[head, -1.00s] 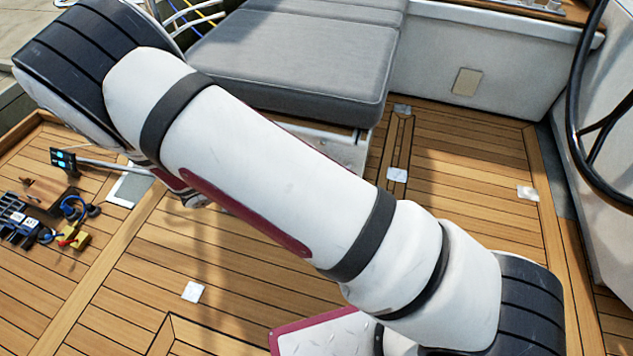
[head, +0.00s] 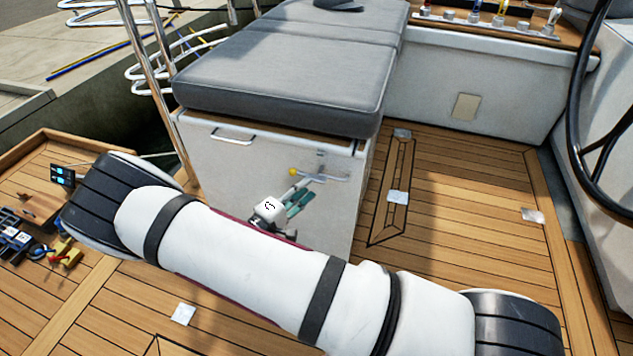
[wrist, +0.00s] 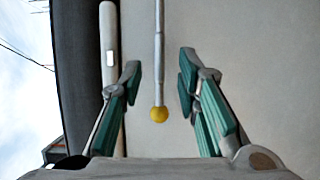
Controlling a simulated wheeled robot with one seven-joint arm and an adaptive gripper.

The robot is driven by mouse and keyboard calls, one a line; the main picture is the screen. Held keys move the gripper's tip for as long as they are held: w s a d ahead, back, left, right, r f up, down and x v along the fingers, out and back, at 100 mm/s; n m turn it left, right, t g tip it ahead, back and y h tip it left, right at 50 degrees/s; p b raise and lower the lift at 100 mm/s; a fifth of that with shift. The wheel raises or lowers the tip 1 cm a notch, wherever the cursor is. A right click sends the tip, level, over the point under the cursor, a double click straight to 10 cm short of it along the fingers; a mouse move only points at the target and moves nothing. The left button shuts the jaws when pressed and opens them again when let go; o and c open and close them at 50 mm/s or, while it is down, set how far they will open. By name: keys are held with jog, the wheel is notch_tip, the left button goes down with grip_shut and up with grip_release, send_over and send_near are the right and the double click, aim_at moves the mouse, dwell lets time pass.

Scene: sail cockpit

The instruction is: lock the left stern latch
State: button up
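The stern latch is a thin metal lever (head: 328,178) with a yellow ball knob (head: 292,172) on the white locker front below the grey cushion. In the head view it lies about level, knob to the left. My gripper (head: 303,188) is just below and in front of it, with green-padded fingers. In the wrist view my gripper (wrist: 159,72) is open. The lever (wrist: 159,45) runs between the spread fingers without visible contact, and the yellow knob (wrist: 158,114) is nearer the palm. My arm hides the lower locker front in the head view.
The grey cushion (head: 290,65) overhangs the white locker (head: 225,165), which has a metal handle (head: 232,136) at upper left. Steel rails stand left of it.

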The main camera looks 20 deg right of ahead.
aim_at(314, 182)
jog(key=b+x, duration=0.1)
jog(key=x, duration=0.4)
jog(key=shift+w+d, duration=0.15)
jog(key=shift+d, duration=0.2)
jog(key=shift+c, duration=0.2)
grip_shut()
